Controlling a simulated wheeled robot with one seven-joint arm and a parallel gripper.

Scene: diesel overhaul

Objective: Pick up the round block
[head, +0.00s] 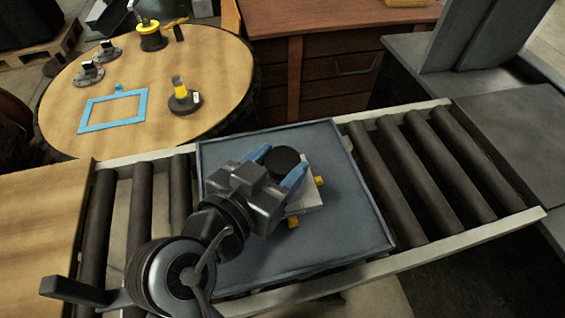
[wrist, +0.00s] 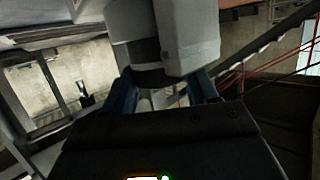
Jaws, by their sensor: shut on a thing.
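The round block (head: 285,161) is dark, with a flat round top, and sits between the blue fingers of my gripper (head: 283,160) over the tray. My gripper is shut on it. A pale grey block with yellow knobs (head: 311,196) is beside and below the fingers, partly hidden by my gripper. In the wrist view my blue fingers (wrist: 163,92) stand on both sides of a dark round part (wrist: 150,76), with a large pale grey body next to it. I cannot tell whether the round block touches the grey block or is lifted clear.
The blue-grey tray (head: 350,225) lies on a roller conveyor (head: 440,160), with bare rollers on both sides. A round wooden table (head: 215,75) at the back left holds a blue frame (head: 113,124) and several small parts. A wooden drawer cabinet (head: 330,75) stands behind.

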